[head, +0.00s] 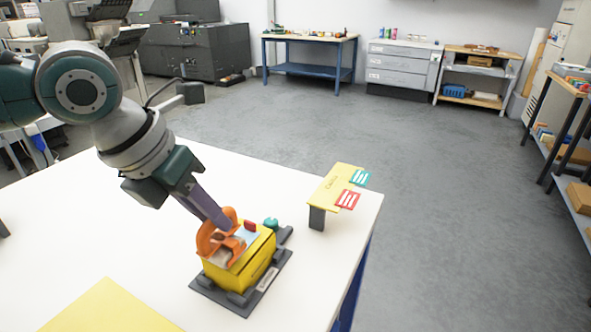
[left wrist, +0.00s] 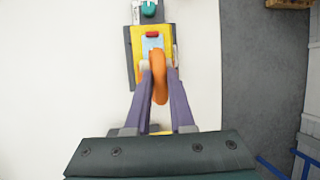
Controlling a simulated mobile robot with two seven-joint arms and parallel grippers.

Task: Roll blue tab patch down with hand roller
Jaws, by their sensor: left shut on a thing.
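My left gripper (head: 222,222) reaches down from the upper left over the yellow block (head: 225,277), which sits on a dark base plate (head: 262,301). Its purple fingers are shut on an orange hand roller (head: 204,237). In the left wrist view the gripper (left wrist: 158,68) has the orange roller (left wrist: 160,80) between its fingers. A pale blue patch (left wrist: 152,43) lies on the block's top just beyond the roller, with a small red piece (left wrist: 152,34) at its far end. The fingers and roller hide part of the top, so I cannot tell whether the roller touches the patch.
A teal knob (head: 271,223) stands behind the block. A yellow stand (head: 330,186) with a red tab (head: 348,199) and a teal tab (head: 361,177) is near the right edge of the white table (head: 180,250). A yellow sheet (head: 110,312) lies in front.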

